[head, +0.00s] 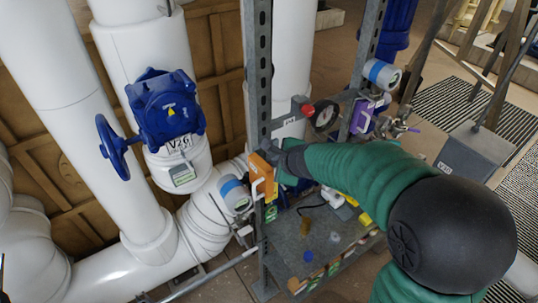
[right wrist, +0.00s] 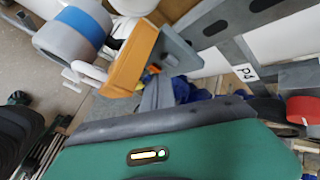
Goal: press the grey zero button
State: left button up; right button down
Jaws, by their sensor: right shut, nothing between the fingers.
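My right gripper (head: 284,158) is shut and empty at the end of the green-sleeved arm. Its dark grey fingers are close beside an orange box (head: 262,174) fixed at the grey post; I cannot tell whether they touch it. A grey cylinder with a blue band (head: 235,193) sits to the left of the orange box. In the right wrist view the orange box (right wrist: 132,62) and the banded cylinder (right wrist: 73,32) are at the upper left, beyond the green wrist. I cannot make out the grey zero button; the box's face is turned away or hidden. My left gripper is not in view.
A slotted grey post (head: 257,75) stands by the gripper. A red knob (head: 307,110) and a round gauge (head: 325,116) are above it. A purple box (head: 362,116) is further right. A cluttered grey shelf (head: 318,245) lies below. White pipes and a blue valve (head: 165,108) fill the left.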

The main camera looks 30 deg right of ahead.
jog(key=shift+w, duration=0.1)
jog(key=shift+w, duration=0.3)
jog(key=shift+w+a+r+p, duration=0.1)
jog(key=shift+w+p, duration=0.3)
jog(key=shift+w, duration=0.05)
dwell(0.6)
jog(key=shift+s, duration=0.1)
jog(key=shift+s+b, duration=0.35)
jog(key=shift+s, duration=0.5)
